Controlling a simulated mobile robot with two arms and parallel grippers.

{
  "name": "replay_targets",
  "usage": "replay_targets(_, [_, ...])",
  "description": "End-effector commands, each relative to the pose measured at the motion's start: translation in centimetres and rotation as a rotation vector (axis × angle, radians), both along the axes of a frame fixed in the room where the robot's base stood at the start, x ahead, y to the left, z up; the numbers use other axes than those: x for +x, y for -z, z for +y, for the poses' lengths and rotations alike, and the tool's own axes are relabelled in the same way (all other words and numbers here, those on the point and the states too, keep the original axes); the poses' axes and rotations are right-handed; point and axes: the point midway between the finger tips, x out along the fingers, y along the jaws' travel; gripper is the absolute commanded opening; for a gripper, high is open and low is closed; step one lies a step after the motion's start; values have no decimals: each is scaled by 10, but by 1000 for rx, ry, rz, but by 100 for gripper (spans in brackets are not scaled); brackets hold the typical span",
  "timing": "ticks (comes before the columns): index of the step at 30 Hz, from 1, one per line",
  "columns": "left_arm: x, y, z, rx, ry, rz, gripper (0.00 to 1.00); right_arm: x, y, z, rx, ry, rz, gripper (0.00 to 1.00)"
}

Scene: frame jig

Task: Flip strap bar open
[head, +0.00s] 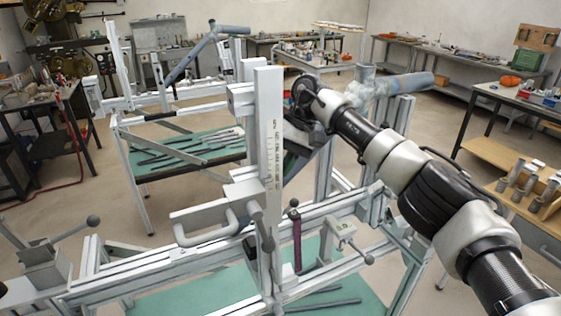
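The near frame jig (321,223) is built from silver aluminium rails and has a tall upright post (269,140) with a printed scale. A short dark purple bar with a black knob (297,240) stands nearly upright on its lower rails; I cannot tell whether it is the strap bar. A grey-blue tube (405,84) shows at the jig's upper right, behind my arm. My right arm comes in from the right, and its gripper (296,136) is beside the upright post, partly hidden by it. I cannot make out its fingers or any grip. My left gripper is not in view.
A clamp with a looped handle (212,233) and ball-ended levers stick out from the near jig. A second jig (140,103) stands behind over a green shelf (178,153). Workbenches line both sides. Open floor (60,215) lies to the left.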

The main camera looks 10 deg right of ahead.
Motion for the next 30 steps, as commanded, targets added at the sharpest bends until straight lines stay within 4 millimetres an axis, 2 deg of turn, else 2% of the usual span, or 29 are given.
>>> replay_targets(1, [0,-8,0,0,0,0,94,2,-8,1,-4,2,12,0])
replay_targets(9, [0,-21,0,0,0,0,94,7,-12,3,-22,1,67,0])
replay_targets(27, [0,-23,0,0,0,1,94,9,-11,2,-27,1,83,0])
replay_targets(28, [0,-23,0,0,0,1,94,9,-11,2,-27,1,83,30])
replay_targets(30, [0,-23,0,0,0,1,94,9,-11,2,-27,1,83,38])
